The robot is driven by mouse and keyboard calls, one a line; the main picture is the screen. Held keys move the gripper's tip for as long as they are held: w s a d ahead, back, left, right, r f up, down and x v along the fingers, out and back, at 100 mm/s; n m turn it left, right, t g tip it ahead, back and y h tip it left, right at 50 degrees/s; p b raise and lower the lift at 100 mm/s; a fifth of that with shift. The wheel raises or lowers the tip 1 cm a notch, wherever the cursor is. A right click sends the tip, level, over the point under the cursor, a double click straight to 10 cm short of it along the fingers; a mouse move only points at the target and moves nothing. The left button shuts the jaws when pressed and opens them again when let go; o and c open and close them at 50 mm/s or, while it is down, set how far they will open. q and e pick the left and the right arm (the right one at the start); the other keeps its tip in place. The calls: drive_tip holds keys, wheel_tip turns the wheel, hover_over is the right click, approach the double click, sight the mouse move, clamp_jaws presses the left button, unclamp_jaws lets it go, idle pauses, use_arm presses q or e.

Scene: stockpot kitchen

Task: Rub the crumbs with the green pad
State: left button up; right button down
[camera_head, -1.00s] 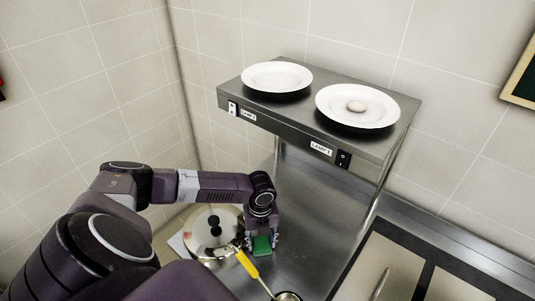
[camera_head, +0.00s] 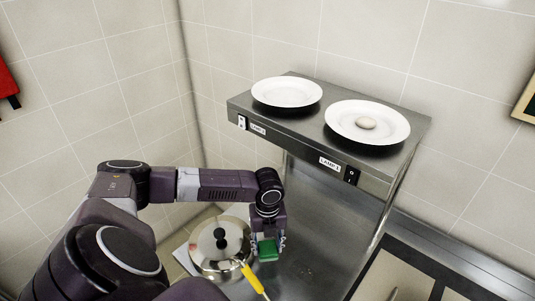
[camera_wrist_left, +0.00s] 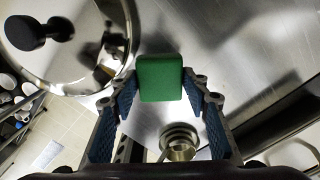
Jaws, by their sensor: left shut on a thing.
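The green pad (camera_head: 267,250) is a small block held between the fingers of my left gripper (camera_head: 267,243), just right of the lidded pot. In the left wrist view, the green pad (camera_wrist_left: 160,78) sits between the two blue-lined fingers, above or at the steel counter (camera_wrist_left: 230,45); I cannot tell whether it touches. I cannot make out crumbs for certain; the counter under and behind the pad is partly hidden by the gripper. My right gripper is not in view.
A lidded steel pot (camera_head: 205,262) stands close left of the pad, with a yellow-handled utensil (camera_head: 254,280) in front. A steel shelf (camera_head: 300,135) overhangs behind, carrying two white plates, the right one (camera_head: 388,134) with a roundish pale item. Bare steel counter (camera_head: 320,225) lies right of the gripper.

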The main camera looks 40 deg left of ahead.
use_arm(q)
drive_tip(key=shift+r, duration=0.25)
drive_tip(key=shift+r, duration=1.35)
